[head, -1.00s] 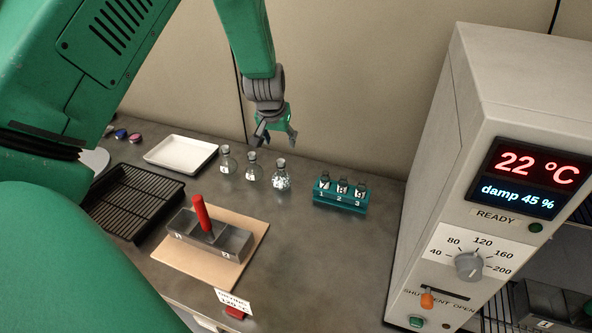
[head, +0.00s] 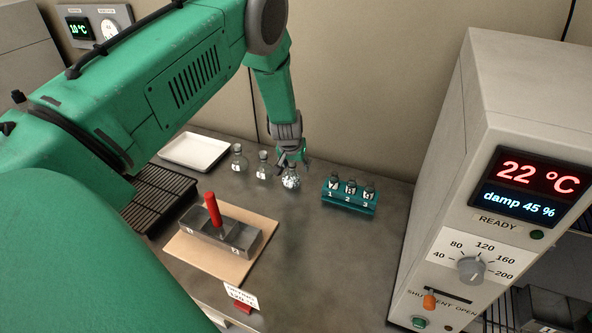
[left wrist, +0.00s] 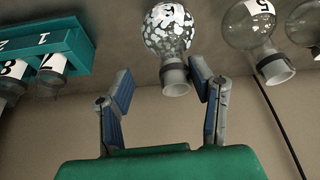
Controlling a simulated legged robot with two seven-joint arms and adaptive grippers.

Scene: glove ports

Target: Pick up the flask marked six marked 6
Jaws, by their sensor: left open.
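The flask with white speckled contents (head: 291,180) stands at the right end of a row of three on the bench. In the left wrist view this round flask (left wrist: 168,38) has a label at the picture's top edge that is partly cut off; it looks like a 6. My left gripper (head: 291,160) is open just above and behind it in the head view. In the left wrist view the flask's grey-collared neck lies near the gap between the open fingers (left wrist: 160,82), closer to the right finger. Nothing is held. My right gripper is not in view.
Two clear flasks (head: 263,168) (head: 238,160) stand left of it, one marked 5 (left wrist: 262,5). A teal rack (head: 348,202) with stoppered vessels is to the right. A white tray (head: 195,150), a dark wire rack (head: 150,195) and a board with a red-handled block (head: 258,255) lie left. An oven (head: 470,220) stands right.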

